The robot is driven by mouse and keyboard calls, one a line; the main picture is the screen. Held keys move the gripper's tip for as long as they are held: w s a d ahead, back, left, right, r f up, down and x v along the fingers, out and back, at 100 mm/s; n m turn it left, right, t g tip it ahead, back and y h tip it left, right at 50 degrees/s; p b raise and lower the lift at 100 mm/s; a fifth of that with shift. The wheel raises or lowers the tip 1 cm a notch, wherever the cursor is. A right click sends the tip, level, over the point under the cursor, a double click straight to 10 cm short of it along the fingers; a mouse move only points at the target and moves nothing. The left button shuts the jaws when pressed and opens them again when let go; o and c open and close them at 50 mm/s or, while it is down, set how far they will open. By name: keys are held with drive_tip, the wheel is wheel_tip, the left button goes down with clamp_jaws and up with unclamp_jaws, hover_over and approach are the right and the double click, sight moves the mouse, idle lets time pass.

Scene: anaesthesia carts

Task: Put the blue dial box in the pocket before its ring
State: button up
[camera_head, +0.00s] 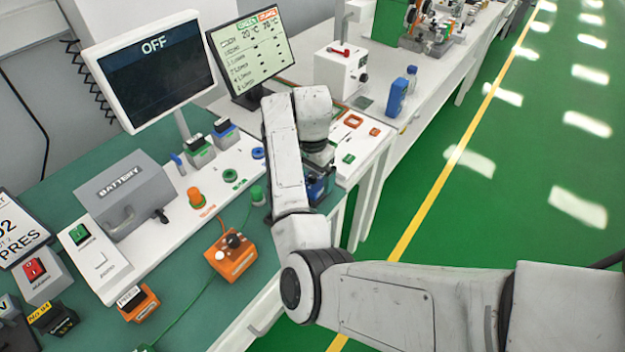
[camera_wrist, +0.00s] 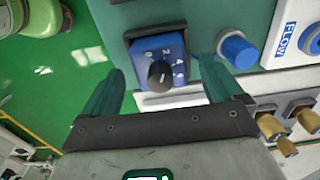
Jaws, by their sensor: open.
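The blue dial box (camera_wrist: 172,51) shows in the wrist view, with a black knob and white numbers on its face. A dark rim or shadow borders it on a teal surface. My gripper (camera_wrist: 160,66) is open, with one teal finger on each side of the box; I cannot tell if they touch it. In the head view the blue box (camera_head: 317,190) is partly hidden below my wrist. A blue ring (camera_head: 257,153) and a green ring (camera_head: 230,175) lie on the white panel. I cannot make out which pocket goes with the blue ring.
An orange dial box (camera_head: 230,262) stands on the green worktop with a green cable beside it. A blue knob (camera_wrist: 237,50) is close to the right finger. Two monitors stand behind.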

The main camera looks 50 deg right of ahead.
wheel_tip(320, 180, up, 10)
drive_tip(key=shift+p, duration=0.55)
drive_tip(key=s+d+f+n+h, duration=0.2)
drive_tip(key=s+f+n+h, duration=0.1)
drive_tip(key=s+f+n, duration=0.6)
drive_tip(key=s+a+f+n+y, duration=0.1)
drive_tip(key=s+a+f+n, duration=0.1)
drive_tip(key=s+a, duration=0.3)
drive_tip(key=s+a+f+n+y, duration=0.1)
drive_tip(key=s+a+f+n, duration=0.1)
drive_tip(key=s+a, duration=0.4)
drive_tip(key=s+a+f+n+t, duration=0.1)
drive_tip(key=s+a+f+n, duration=0.2)
drive_tip(key=s+a, duration=0.3)
drive_tip(key=shift+s+n+y, duration=0.2)
drive_tip(key=shift+n+y, duration=0.2)
drive_tip(key=shift+n, duration=0.1)
